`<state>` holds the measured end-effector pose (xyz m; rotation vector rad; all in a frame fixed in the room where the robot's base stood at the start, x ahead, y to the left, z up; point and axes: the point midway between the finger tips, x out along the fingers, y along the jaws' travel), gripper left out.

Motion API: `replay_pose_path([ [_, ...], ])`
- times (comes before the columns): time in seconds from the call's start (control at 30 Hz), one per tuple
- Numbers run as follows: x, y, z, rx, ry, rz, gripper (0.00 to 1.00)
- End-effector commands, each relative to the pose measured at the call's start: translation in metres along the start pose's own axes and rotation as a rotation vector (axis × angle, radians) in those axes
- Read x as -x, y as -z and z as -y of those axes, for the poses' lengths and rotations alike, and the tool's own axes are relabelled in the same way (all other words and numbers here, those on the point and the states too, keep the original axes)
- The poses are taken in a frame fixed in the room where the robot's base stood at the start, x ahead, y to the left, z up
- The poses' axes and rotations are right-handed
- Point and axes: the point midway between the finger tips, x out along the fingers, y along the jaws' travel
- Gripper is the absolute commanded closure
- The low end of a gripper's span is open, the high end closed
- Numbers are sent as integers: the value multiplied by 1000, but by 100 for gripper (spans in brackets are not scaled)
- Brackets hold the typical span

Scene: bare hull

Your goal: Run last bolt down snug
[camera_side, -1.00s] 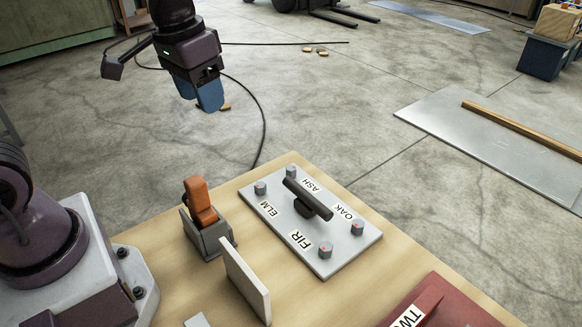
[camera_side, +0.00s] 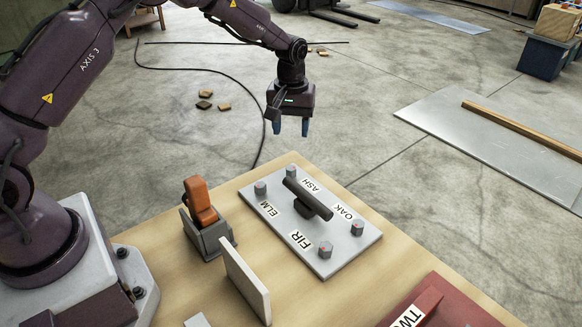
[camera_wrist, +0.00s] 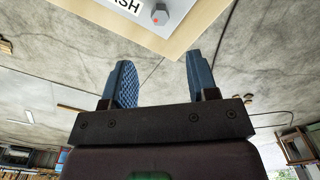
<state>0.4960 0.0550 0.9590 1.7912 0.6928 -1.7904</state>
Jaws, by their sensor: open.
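A light grey plate (camera_side: 283,228) lies on the wooden bench, with grey hex bolts near its corners by the labels ELM, ASH, OAK and FIR. Red shows on the OAK and FIR bolts. In the wrist view, the ASH bolt (camera_wrist: 160,14) bears a red mark. I cannot tell which bolts are snug. My gripper (camera_side: 291,127) is open and empty, above and beyond the plate's far edge.
An orange tool (camera_side: 199,196) sits in a grey holder (camera_side: 208,234) left of the plate. A pale upright panel (camera_side: 246,283) and a red box (camera_side: 440,305) stand nearer on the bench (camera_side: 165,238). Beyond the bench is open floor with a black cable.

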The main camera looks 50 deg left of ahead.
Motion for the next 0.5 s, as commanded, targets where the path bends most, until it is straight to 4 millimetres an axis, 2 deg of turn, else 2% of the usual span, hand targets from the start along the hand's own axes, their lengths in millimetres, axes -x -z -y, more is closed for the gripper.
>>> replay_pose_path([
  [0.3,-64,-1,1,-2,3,4,46],
  [0.5,-99,-1,1,-3,2,3,46],
])
